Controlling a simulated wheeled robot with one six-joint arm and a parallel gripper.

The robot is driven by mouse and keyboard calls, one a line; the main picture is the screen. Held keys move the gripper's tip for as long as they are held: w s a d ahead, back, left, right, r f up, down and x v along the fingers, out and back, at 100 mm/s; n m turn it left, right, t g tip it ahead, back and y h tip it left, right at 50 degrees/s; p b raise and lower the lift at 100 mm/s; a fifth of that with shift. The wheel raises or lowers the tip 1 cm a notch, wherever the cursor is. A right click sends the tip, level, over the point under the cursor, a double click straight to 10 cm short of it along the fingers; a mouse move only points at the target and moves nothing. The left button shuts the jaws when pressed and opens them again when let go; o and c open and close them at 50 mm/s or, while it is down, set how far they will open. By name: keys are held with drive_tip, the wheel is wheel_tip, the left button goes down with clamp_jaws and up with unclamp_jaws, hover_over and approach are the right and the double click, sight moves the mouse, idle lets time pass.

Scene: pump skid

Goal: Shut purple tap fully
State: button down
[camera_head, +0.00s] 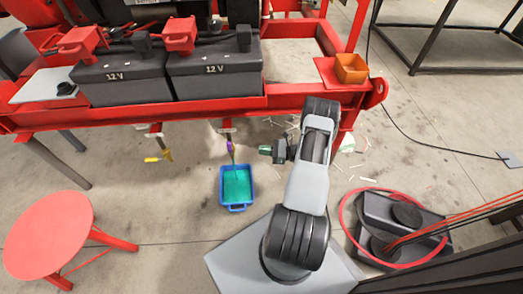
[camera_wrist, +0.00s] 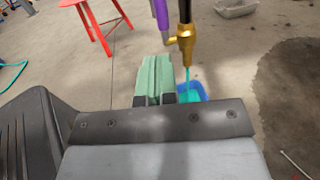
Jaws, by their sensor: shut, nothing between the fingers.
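The purple tap (camera_head: 230,146) hangs below the red skid's front beam. In the wrist view, its purple handle (camera_wrist: 160,14) stands nearly upright beside a dark pipe, above a brass body (camera_wrist: 186,40). A teal stream runs from the brass outlet into a blue tray (camera_head: 237,208) on the floor, which holds teal liquid. My gripper (camera_head: 265,150) is to the right of the tap in the head view, with green fingers shut and empty. In the wrist view, the fingers (camera_wrist: 155,68) are just below and left of the brass body; I cannot tell whether they touch it.
A yellow-handled tap (camera_head: 158,156) hangs to the left under the same red beam (camera_head: 130,113). Two black batteries (camera_head: 213,72) sit above. A red stool (camera_head: 48,235) stands at left. An orange box (camera_head: 351,68) sits on the skid's right end.

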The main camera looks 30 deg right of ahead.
sight(230, 148)
drive_tip(key=b+x, duration=0.3)
drive_tip(key=x, duration=0.8)
drive_tip(key=shift+a, duration=0.15)
drive_tip(key=shift+r, duration=0.1)
